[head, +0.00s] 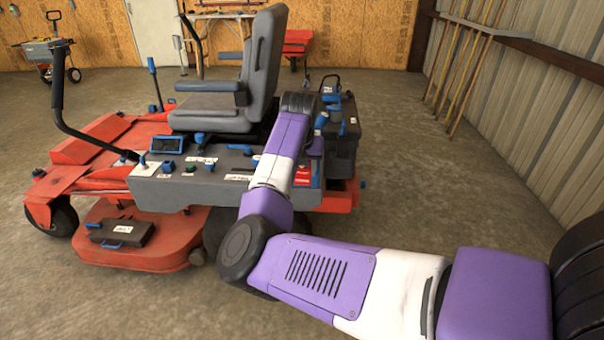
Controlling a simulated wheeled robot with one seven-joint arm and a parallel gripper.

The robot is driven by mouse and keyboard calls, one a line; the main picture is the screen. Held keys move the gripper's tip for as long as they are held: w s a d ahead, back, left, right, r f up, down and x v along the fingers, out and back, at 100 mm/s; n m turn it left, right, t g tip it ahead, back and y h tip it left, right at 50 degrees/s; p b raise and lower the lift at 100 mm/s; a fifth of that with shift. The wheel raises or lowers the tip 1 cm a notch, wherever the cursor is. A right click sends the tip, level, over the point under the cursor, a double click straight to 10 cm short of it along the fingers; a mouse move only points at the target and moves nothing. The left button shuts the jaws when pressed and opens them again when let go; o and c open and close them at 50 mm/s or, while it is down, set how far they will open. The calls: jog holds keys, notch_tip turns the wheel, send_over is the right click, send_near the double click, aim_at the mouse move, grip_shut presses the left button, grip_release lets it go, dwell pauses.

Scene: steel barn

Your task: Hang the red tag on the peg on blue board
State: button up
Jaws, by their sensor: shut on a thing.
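My arm comes in from the lower right, bends at a dark elbow and rises to a dark wrist joint in front of the mower.
A red riding mower (175,240) with a grey seat (262,65) stands close ahead. A wheeled cart (46,52) is at the back left, a red wheelbarrow (298,42) at the back. Long-handled tools (468,65) lean on the right wall. The floor at right is clear.

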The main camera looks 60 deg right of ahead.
jog(key=shift+w+d+f, duration=0.1)
jog(key=shift+w+d, duration=0.2)
jog(key=shift+d, duration=0.35)
jog(key=shift+w+d+f, duration=0.1)
jog(key=shift+w+d, duration=0.15)
jog(key=shift+d, duration=0.35)
jog(key=shift+d+f, duration=0.2)
jog(key=o, duration=1.4)
jog(key=shift+o, duration=0.5)
jog(key=o, duration=0.3)
